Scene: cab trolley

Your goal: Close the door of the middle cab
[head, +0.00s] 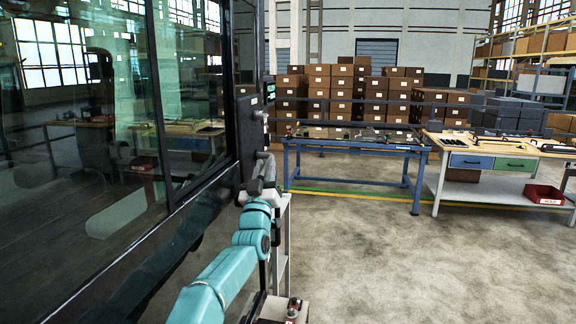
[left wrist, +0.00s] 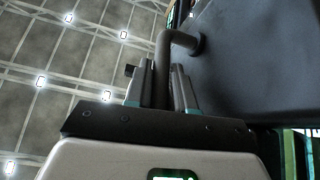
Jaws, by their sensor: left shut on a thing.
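A large glass door (head: 80,130) in a black frame fills the left of the head view, its glass reflecting the hall. I cannot tell for sure how far it stands open. Its dark grey handle (left wrist: 165,50) is a bent bar coming out of a dark panel (left wrist: 245,60) in the left wrist view. My left gripper (head: 265,172) is at the door's far edge, shut on this handle, with one finger on each side of the bar; the fingers (left wrist: 163,80) also show in the left wrist view. My right gripper is in neither view.
A blue-framed table (head: 350,147) stands beyond the door edge. Right of it is a wooden workbench (head: 500,150) with drawers and a red bin (head: 543,195) below. Stacked cartons (head: 330,90) stand behind. The concrete floor (head: 420,270) at front right is clear.

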